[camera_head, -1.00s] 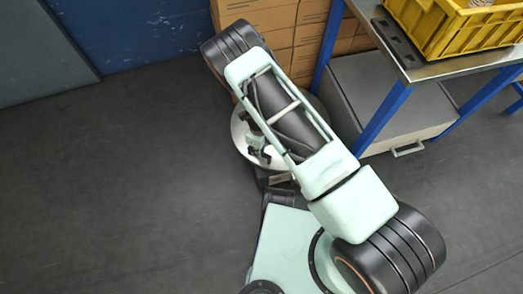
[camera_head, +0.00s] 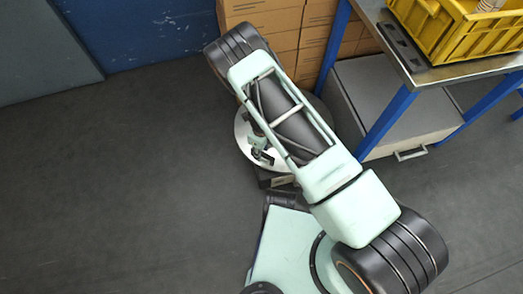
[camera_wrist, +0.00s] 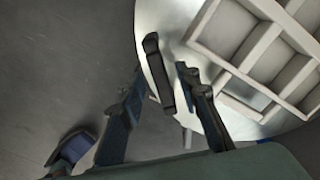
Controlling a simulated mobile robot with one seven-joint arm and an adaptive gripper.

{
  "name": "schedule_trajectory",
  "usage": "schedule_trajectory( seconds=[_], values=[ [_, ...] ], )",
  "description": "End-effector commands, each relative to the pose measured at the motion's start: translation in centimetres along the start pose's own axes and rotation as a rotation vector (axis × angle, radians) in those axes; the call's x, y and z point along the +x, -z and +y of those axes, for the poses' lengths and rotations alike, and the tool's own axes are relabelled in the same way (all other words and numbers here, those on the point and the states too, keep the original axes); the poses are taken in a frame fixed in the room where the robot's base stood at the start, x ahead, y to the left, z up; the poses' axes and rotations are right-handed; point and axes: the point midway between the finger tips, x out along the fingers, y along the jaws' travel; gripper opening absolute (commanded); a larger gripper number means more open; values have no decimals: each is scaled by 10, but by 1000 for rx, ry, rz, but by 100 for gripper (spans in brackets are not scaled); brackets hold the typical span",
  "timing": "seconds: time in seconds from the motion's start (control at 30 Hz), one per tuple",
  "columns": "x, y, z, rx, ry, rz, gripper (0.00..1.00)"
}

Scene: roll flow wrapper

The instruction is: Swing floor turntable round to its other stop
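The floor turntable is a round metal disc (camera_head: 241,139), mostly hidden under my arm in the head view. In the wrist view its bare rim (camera_wrist: 148,18) shows, with a pale compartmented rack (camera_wrist: 235,75) on top. A black upright-looking handle (camera_wrist: 158,72) stands at the rim. My gripper (camera_wrist: 160,70) is open, with one finger on each side of the handle. A gap shows between the handle and each finger, and I cannot tell whether either touches it. In the head view my gripper (camera_head: 262,153) is small and partly covered by my arm.
Stacked cardboard boxes (camera_head: 280,22) stand behind the turntable. A blue-legged table (camera_head: 385,120) with a yellow crate (camera_head: 450,45) is at the right, over a grey cabinet (camera_head: 352,82). Dark floor (camera_head: 120,180) is clear at the left.

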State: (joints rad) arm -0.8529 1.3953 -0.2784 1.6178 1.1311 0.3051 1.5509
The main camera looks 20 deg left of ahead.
Motion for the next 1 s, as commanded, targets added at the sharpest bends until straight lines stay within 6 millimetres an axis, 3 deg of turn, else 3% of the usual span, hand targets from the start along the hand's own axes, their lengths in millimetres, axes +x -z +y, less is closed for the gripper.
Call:
schedule_trajectory(
  seconds=[0.23,0.7,1.0],
  values=[
    [-14,0,-1,-1,1,-1,30],
    [-97,-1,0,-1,1,-1,30],
    [-120,0,0,0,0,0,30]
  ],
)
